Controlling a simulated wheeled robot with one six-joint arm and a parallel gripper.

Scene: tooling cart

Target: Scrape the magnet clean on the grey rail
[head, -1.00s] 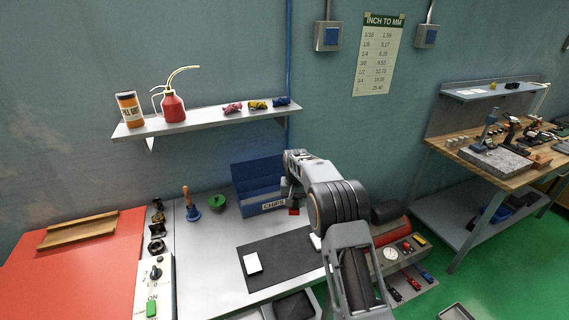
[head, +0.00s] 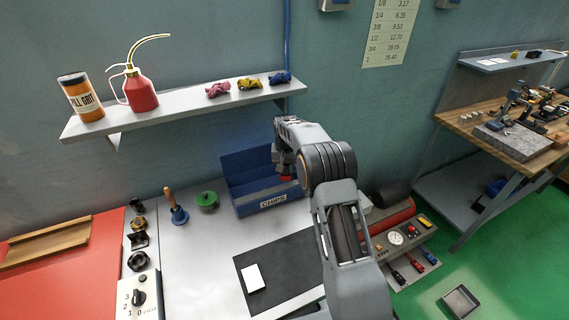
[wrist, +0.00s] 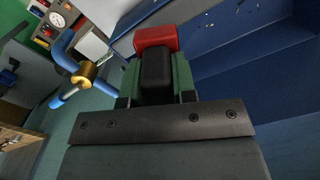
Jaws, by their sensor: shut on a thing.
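My gripper (head: 285,172) is over the right end of the blue bin (head: 258,203) labelled CHIPS. In the wrist view the gripper (wrist: 155,80) is shut on a black-bodied magnet (wrist: 156,72) with a red end (wrist: 157,38). The red end also shows below the gripper in the head view (head: 286,179). The bin's blue stepped inside (wrist: 260,70) fills the right of the wrist view. I cannot make out the grey rail for certain, nor whether the magnet touches anything.
A dark mat (head: 290,270) with a white card (head: 253,277) lies in front. A shelf (head: 200,108) hangs above. A gauge panel (head: 405,245) stands to the right.

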